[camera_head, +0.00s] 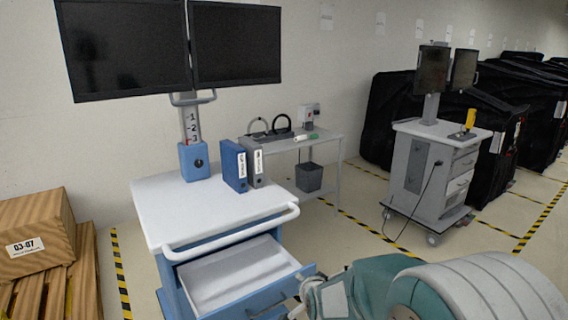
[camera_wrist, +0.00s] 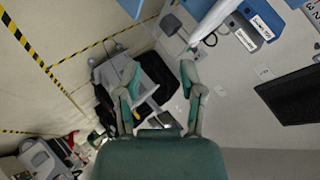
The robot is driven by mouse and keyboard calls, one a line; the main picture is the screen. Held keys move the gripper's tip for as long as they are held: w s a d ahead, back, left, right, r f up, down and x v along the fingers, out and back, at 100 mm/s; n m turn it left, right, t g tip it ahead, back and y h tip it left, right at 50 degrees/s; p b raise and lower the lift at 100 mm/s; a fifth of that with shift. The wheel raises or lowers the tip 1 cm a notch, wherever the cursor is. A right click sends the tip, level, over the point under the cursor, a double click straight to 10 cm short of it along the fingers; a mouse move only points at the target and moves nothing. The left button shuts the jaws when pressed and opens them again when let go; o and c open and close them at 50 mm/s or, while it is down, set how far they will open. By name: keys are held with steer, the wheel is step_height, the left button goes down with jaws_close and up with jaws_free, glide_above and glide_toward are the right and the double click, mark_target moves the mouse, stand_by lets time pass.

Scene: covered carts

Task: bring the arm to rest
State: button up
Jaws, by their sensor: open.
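My gripper (camera_wrist: 160,72) shows in the wrist view with its two grey-green fingers spread apart and nothing between them. In the head view my green and grey arm fills the lower right. The gripper (camera_head: 318,297) is at its left end, beside the front right corner of the open drawer (camera_head: 240,272) of the blue and white cart (camera_head: 205,205). I cannot tell from the head view whether it touches the drawer front. The drawer is pulled out and looks empty.
Two binders (camera_head: 242,164) stand on the cart, below two dark monitors (camera_head: 130,48). A side table (camera_head: 300,142) is behind. A grey cart (camera_head: 432,170) stands right, near black-covered carts (camera_head: 385,115). Boxes (camera_head: 40,235) are at left. Striped floor lies between the carts.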

steer(key=s+d+r+n+g+h, duration=0.1)
steer(key=s+d+r+n, duration=0.15)
steer(key=s+r, duration=0.35)
steer(key=s+d+r+n+g, duration=0.2)
steer(key=s+d+r, duration=0.2)
steer(key=s, duration=0.4)
steer(key=s+d+r+n+g, duration=0.1)
steer(key=s+n, duration=0.1)
steer(key=s, duration=0.6)
steer(key=s+d+r+n+g, duration=0.1)
steer(key=s+d, duration=0.1)
steer(key=s, duration=0.6)
steer(key=shift+s+d+n+h, duration=0.2)
steer(key=shift+s+n+h, duration=0.15)
steer(key=shift+h, duration=0.05)
